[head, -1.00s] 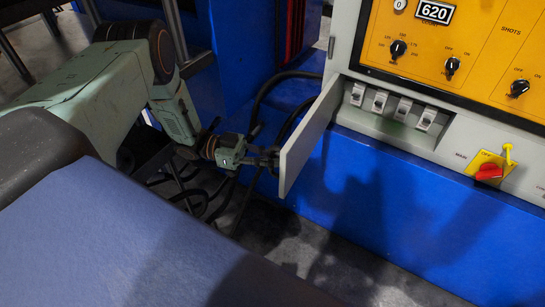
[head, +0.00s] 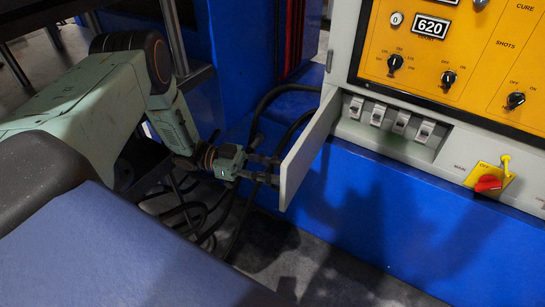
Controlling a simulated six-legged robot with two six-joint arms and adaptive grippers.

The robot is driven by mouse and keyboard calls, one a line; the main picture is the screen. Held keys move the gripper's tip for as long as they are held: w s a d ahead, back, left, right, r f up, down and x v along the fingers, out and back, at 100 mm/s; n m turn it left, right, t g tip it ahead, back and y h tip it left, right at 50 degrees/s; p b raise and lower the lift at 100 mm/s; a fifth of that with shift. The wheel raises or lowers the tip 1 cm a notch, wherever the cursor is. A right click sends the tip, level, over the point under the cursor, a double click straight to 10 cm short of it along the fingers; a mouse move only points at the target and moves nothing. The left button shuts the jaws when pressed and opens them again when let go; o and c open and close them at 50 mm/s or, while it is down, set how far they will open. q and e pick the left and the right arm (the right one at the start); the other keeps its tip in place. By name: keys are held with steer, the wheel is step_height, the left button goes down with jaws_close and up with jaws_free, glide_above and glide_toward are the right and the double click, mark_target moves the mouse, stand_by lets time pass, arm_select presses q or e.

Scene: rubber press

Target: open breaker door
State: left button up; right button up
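The breaker door (head: 307,152) is a light grey panel in the head view. It stands swung out on the left side of the breaker recess. Behind it, several white breaker switches (head: 378,115) are exposed in the recess. My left gripper (head: 272,171) is at the outer, left face of the door, near its free edge. Its fingers look spread apart, one above the other, with nothing visible between them. I cannot tell whether the fingertips touch the door. My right gripper is not in view.
The yellow control panel (head: 470,60) with black knobs and a 620 display is above the recess. A red main switch (head: 488,183) on a yellow plate is to the right. Black cables (head: 262,110) hang behind my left gripper. The blue machine base (head: 400,225) lies below.

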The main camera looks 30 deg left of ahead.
arm_select(q)
glide_toward(303, 141)
steer(key=s+d, duration=0.1)
steer(key=s+d+r, duration=0.1)
steer(key=d, duration=0.1)
steer(key=s+d+r, duration=0.1)
steer(key=d, duration=0.1)
steer(key=shift+d, duration=0.1)
stand_by(0.4)
